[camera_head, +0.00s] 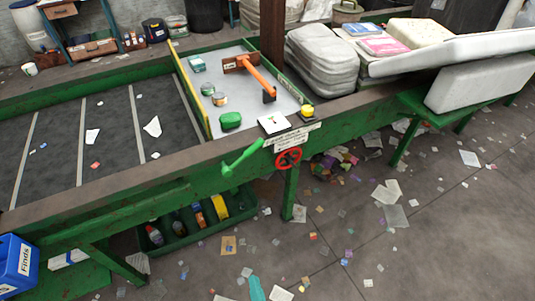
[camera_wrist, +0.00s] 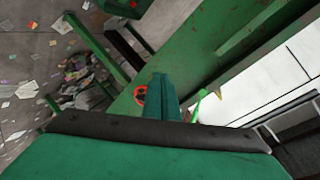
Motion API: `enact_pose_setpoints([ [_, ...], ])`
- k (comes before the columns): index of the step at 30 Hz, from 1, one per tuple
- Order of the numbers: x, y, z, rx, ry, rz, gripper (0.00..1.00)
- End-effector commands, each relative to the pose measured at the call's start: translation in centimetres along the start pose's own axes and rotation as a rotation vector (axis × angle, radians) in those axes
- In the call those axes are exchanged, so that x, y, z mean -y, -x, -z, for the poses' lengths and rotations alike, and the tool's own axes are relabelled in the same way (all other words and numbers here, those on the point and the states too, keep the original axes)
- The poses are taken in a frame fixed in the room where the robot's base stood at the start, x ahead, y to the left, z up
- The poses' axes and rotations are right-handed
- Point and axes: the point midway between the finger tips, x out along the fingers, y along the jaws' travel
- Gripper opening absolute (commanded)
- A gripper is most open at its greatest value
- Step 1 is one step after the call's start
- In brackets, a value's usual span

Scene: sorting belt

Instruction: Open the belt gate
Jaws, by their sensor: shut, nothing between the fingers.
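An orange bar (camera_head: 258,75) slants across the pale grey belt section, from a brown labelled block (camera_head: 236,63) to a dark block; I cannot tell for sure if it is the gate. A green lever (camera_head: 243,157) sticks out from the front of the green belt frame, below a small panel with signs (camera_head: 292,137). A red handwheel (camera_head: 288,158) is just right of it. In the wrist view my green gripper (camera_wrist: 160,80) is shut and empty. The red handwheel (camera_wrist: 140,95) shows left of the fingertips, partly hidden, and a bright green piece, likely the lever (camera_wrist: 199,101), shows right. My gripper is not in the head view.
A green can (camera_head: 230,121), small tins and a yellow button (camera_head: 307,111) are on or beside the pale section. A green crate (camera_head: 185,232) stands under the frame. Grey sacks (camera_head: 322,60) and foam slabs lie at right. Paper scraps litter the otherwise open floor.

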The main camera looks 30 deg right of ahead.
Motion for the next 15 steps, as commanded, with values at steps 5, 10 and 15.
enact_pose_setpoints([
  [5,-0.5,-4.4,2.0,-0.007,-0.281,0.002,0.00],
  [10,-0.4,-8.1,4.4,0.003,-0.541,0.024,0.00],
  [15,0.3,-11.5,7.6,0.025,-0.787,0.068,0.00],
])
